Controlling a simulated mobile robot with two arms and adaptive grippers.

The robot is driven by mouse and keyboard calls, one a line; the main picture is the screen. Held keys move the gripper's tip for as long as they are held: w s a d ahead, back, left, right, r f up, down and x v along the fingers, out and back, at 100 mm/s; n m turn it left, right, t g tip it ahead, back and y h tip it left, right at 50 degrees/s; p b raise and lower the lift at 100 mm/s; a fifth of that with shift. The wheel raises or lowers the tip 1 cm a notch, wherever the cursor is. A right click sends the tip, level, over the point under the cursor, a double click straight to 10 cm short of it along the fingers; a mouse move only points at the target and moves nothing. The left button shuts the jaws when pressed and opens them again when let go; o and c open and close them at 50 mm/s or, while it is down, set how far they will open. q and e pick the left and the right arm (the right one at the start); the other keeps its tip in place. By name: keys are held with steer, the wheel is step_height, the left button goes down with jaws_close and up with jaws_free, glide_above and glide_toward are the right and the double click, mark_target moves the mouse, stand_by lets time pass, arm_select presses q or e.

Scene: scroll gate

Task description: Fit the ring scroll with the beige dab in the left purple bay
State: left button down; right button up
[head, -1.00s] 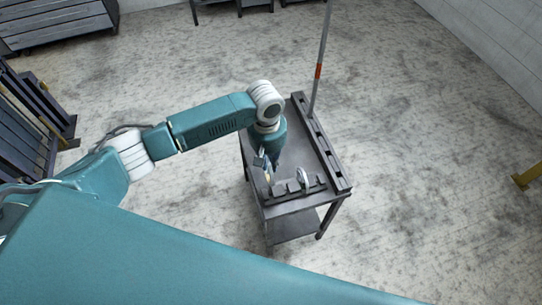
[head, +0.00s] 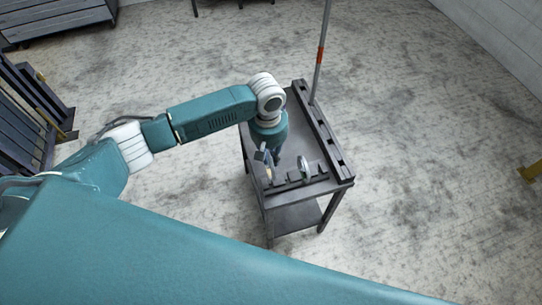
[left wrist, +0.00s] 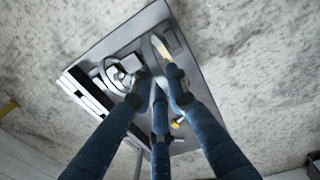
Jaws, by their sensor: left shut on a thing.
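My left gripper (head: 267,163) is over the left front part of the dark table, fingers pointing down. It also shows in the left wrist view (left wrist: 157,76), its fingers closed around part of a grey ring scroll (left wrist: 148,42). A beige patch (left wrist: 173,42) shows by the held ring; it also shows below the gripper in the head view (head: 269,173). A second, pale ring scroll (head: 305,168) stands right of the gripper, among low dark blocks (head: 293,177). I cannot make out purple on the bays. My right gripper is not in view.
The table (head: 290,150) has a raised slotted rail (head: 322,131) along its right side. A grey pole with an orange band (head: 320,56) rises behind it. Dark racks (head: 25,110) stand at the far left. The floor right of the table is clear.

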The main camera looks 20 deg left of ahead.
arm_select(q)
steer(key=shift+f+b, duration=0.45)
steer(key=shift+f, duration=0.15)
steer(key=shift+f+b, duration=0.45)
steer(key=shift+b, duration=0.05)
steer(key=shift+f, duration=1.9)
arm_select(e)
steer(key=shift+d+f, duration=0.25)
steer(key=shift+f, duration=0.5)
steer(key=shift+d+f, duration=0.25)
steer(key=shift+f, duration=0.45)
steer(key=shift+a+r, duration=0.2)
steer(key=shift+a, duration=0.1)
arm_select(q)
steer(key=shift+d+p, duration=0.1)
steer(key=shift+p, duration=0.2)
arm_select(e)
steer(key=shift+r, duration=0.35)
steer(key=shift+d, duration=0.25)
arm_select(q)
steer(key=shift+p, duration=0.45)
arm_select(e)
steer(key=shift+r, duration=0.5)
arm_select(q)
steer(key=shift+f, duration=0.45)
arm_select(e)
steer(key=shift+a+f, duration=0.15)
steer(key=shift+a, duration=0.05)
